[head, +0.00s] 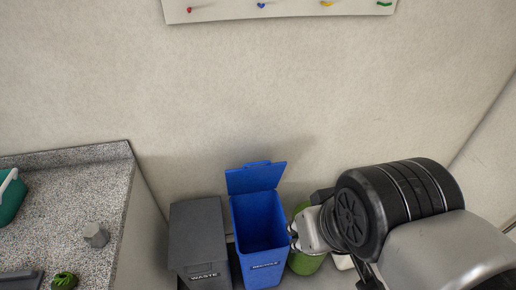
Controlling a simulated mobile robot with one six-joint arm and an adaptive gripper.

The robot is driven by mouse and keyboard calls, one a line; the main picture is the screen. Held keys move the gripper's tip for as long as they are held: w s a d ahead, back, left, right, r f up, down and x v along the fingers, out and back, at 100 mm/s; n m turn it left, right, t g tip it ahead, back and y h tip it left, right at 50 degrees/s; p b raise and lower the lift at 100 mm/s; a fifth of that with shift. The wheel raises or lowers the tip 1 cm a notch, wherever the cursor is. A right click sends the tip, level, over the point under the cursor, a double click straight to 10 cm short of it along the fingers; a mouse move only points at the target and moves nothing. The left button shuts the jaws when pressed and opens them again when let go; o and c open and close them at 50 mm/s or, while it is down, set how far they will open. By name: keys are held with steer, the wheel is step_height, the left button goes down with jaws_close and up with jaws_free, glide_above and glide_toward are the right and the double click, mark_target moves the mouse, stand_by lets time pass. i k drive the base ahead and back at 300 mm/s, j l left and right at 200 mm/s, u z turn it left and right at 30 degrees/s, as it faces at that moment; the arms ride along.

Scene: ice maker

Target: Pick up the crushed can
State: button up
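A small grey, can-like object (95,236) sits on the speckled counter at the left. It is too small to tell whether it is the crushed can, and no other can shows. My gripper (293,236) is far to its right, beside the open blue bin and in front of the green bin. Its fingers are small and partly hidden, so I cannot tell whether it is open or shut. I cannot make out anything held in it.
The speckled counter (75,205) also bears a green object (64,281), a teal container (11,198) and a dark flat item (20,280). Along the wall stand a closed grey WASTE bin (198,240), a blue RECYCLE bin (262,270) with its lid up, and a green bin (306,264).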

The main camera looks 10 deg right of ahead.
mark_target(94, 234)
steer(key=u, duration=1.6)
steer(key=i+j+u, duration=0.15)
steer(key=i+u, duration=0.15)
steer(key=i, duration=0.2)
steer(key=i+u, duration=0.35)
steer(key=i, duration=0.15)
